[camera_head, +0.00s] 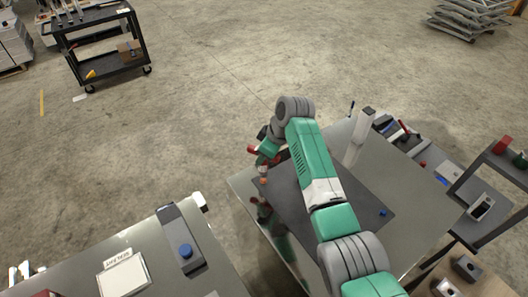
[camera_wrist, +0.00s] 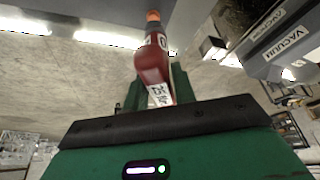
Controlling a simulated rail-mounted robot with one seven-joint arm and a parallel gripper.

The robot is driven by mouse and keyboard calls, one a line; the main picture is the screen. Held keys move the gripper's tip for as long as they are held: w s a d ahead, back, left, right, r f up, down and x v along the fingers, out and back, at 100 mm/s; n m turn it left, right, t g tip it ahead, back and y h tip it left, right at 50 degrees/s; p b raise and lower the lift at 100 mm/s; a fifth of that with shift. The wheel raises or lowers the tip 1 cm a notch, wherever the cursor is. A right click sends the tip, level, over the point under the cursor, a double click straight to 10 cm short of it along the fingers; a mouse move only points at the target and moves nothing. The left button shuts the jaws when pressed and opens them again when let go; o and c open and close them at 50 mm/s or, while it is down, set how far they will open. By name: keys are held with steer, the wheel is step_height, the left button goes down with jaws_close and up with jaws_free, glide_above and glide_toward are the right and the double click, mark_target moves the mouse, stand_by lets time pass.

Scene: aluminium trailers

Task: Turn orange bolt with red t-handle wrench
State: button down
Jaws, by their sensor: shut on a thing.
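The red t-handle wrench (camera_wrist: 154,66), with a white "25 Nm" label, is between my gripper's green fingers (camera_wrist: 155,97) in the wrist view. My gripper (camera_head: 267,153) is shut on it. In the head view red parts of the wrench (camera_head: 282,156) show beside my gripper, near the left edge of the metal table. An orange piece, apparently the orange bolt (camera_head: 263,181), shows just below the wrench's lower end; it also shows at the wrench's far end in the wrist view (camera_wrist: 153,15). I cannot tell whether the wrench is seated on it.
My arm spans the metal table (camera_head: 240,182) and its dark mat (camera_head: 377,210). A white upright post (camera_head: 358,138) stands behind. A second table (camera_head: 225,282) with a blue-knobbed block (camera_head: 185,250) is at lower left. A shelf of parts is at right.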

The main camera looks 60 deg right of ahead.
steer(key=shift+f+b, duration=0.85)
steer(key=shift+f, duration=0.8)
steer(key=m+p, duration=0.1)
steer(key=r+m+p, duration=0.1)
steer(key=p, duration=0.1)
steer(key=shift+a+h, duration=0.1)
steer(key=shift+h, duration=0.3)
steer(key=shift+f+m, duration=0.5)
steer(key=shift+r, duration=0.1)
step_height(320, 180, up, 5)
steer(key=p, duration=0.4)
steer(key=shift+r+p, duration=0.15)
steer(key=shift+p, duration=0.2)
steer(key=shift+r, duration=0.65)
